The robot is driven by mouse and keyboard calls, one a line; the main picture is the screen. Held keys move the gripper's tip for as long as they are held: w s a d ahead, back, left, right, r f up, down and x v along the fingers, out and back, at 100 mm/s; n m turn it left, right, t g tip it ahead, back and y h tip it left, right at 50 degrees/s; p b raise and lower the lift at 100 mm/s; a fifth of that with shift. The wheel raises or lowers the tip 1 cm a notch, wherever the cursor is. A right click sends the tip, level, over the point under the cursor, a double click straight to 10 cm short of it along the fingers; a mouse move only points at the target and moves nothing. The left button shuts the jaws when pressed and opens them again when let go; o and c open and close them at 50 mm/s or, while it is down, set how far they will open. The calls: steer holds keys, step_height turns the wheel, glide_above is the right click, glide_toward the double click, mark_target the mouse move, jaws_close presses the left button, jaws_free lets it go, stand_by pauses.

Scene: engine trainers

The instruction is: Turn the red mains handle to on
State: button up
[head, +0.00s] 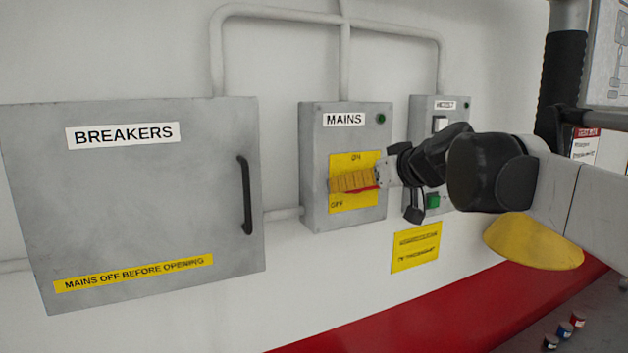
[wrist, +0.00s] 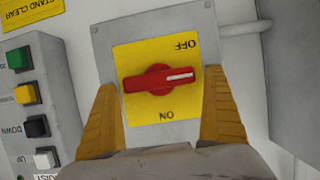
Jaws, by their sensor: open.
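The red mains handle (wrist: 158,79) lies level on a yellow plate (wrist: 135,55) on the grey MAINS box (head: 343,217). Its white-striped end points right in the wrist view, which shows the plate upside down, with OFF above and ON below. In the head view ON is at the top and OFF at the lower left; only a red sliver of the handle (head: 366,188) shows there. My gripper (head: 350,181) is open in front of the plate. In the wrist view its yellow fingers (wrist: 159,88) stand either side of the handle, apart from its ends; their depth is unclear.
A BREAKERS cabinet (head: 120,210) with a black handle is at the left. A smaller control box (head: 424,112), partly hidden by my arm, is at the right; its buttons (wrist: 27,93) show at the wrist view's left. Pipes run above.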

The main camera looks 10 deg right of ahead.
steer(key=c, duration=1.1)
steer(key=shift+w, duration=0.1)
steer(key=m+y, duration=0.2)
steer(key=m, duration=0.1)
steer(key=shift+d+g+b, duration=0.2)
steer(key=shift+g+b, duration=0.1)
steer(key=m+y, duration=0.1)
steer(key=m+y+b, duration=0.1)
steer(key=m, duration=0.1)
steer(key=shift+w+d+f, duration=0.1)
steer(key=shift+d+f, duration=0.05)
steer(key=shift+f, duration=0.05)
steer(key=m+y+b, duration=0.2)
steer(key=m, duration=0.1)
steer(key=shift+f+m, duration=0.15)
steer(key=shift+m, duration=0.15)
steer(key=m+t+y+b, duration=0.1)
steer(key=m, duration=0.2)
steer(key=shift+m+b, duration=0.3)
steer(key=shift+b, duration=0.1)
steer(key=shift+m+t, duration=0.3)
steer(key=shift+y, duration=0.3)
